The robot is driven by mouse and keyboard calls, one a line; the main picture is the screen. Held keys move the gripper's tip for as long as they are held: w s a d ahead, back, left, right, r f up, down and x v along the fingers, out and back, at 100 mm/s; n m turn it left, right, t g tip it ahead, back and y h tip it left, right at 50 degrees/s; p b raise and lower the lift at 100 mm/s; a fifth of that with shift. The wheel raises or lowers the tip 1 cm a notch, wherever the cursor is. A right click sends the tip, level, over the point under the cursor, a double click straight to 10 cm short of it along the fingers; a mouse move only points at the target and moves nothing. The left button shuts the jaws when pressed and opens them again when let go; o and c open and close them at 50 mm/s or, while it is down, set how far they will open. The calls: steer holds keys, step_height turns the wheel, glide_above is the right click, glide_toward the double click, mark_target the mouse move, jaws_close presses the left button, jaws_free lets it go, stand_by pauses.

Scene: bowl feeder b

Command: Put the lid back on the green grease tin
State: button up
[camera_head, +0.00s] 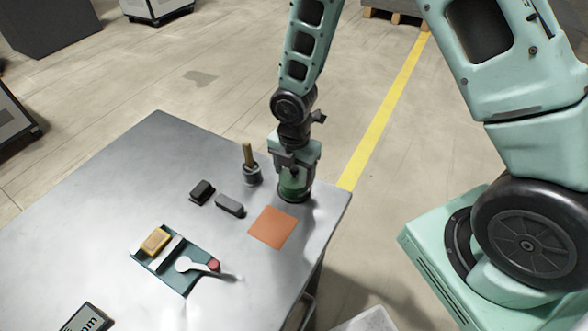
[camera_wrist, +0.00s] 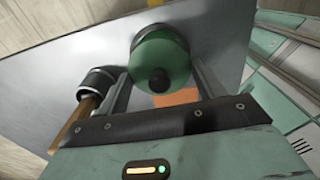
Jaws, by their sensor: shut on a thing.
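The green lid (camera_wrist: 165,55) with a black knob shows between the fingers in the wrist view. My gripper (camera_wrist: 160,72) is shut on the lid by its sides, pointing down. In the head view my gripper (camera_head: 293,172) is at the table's far right corner, over the green tin (camera_head: 293,188). A dark round rim shows just beyond the lid in the wrist view. The lid hides most of the tin, and I cannot tell whether the lid is seated or slightly above it.
A dark pot with a wooden-handled brush (camera_head: 251,172) stands close left of the gripper. An orange cloth (camera_head: 271,228) lies in front. Two dark blocks (camera_head: 229,205) and a teal tray (camera_head: 190,282) with a yellow sponge and white spoon lie left. The table's right edge (camera_head: 337,225) is near.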

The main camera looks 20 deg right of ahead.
stand_by(0.3)
steer(key=o, duration=1.2)
steer(key=shift+r, duration=0.15)
steer(key=shift+r+p, duration=3.25)
steer(key=shift+r, duration=0.15)
jaws_close()
